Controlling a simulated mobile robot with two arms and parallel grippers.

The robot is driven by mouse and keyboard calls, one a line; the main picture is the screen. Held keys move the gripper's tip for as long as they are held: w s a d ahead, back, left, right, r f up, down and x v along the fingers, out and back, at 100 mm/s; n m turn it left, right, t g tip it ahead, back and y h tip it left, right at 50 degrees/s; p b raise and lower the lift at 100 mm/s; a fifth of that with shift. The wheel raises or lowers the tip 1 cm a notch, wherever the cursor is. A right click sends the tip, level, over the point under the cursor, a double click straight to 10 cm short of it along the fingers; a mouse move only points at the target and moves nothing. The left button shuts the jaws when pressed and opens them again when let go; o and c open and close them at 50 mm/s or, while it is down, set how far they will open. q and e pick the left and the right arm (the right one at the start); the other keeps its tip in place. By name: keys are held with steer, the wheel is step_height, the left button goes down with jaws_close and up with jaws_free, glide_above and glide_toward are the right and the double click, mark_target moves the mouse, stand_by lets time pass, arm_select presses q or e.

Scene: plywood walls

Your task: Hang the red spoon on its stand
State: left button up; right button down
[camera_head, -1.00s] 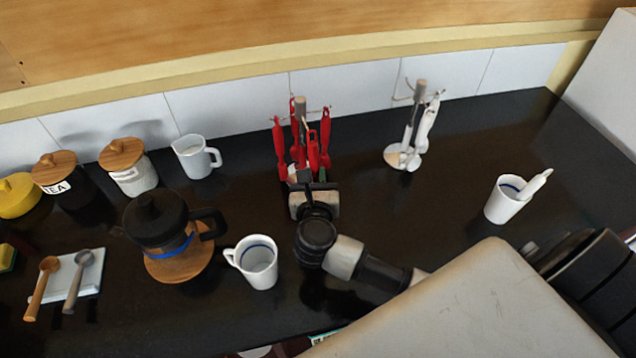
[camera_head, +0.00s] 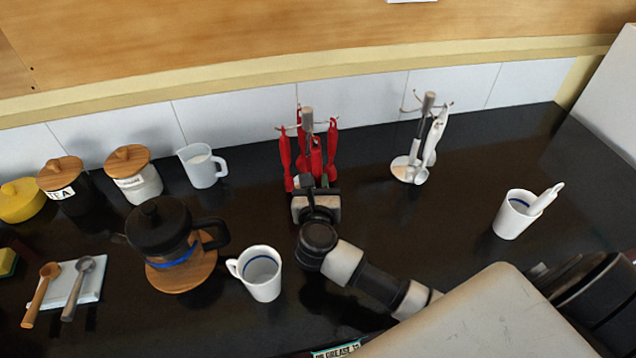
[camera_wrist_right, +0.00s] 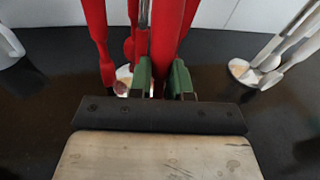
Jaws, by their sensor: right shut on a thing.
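My right gripper (camera_head: 318,188) is at the front of the utensil stand (camera_head: 307,120), which has a grey post and wire hooks. In the right wrist view its green fingertips (camera_wrist_right: 165,80) are shut on a red utensil handle (camera_wrist_right: 168,35), taken as the red spoon. The spoon (camera_head: 316,160) stands about upright in front of the post. Its lower end is hidden by the gripper, and I cannot tell whether its top is on a hook. Other red utensils (camera_head: 285,160) (camera_head: 332,142) hang around the stand. My left gripper is not in view.
A second stand (camera_head: 428,105) with white and grey utensils is to the right. A mug (camera_head: 262,275), a coffee press (camera_head: 160,230), a jug (camera_head: 201,167) and canisters (camera_head: 133,175) are to the left. A cup (camera_head: 517,215) stands at right. Dark counter between the second stand and cup is clear.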

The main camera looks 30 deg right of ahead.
steer(key=c, duration=1)
jaws_free()
steer(key=b+v, duration=0.2)
steer(key=v, duration=0.9)
steer(key=shift+b, duration=0.4)
steer(key=shift+f, duration=0.1)
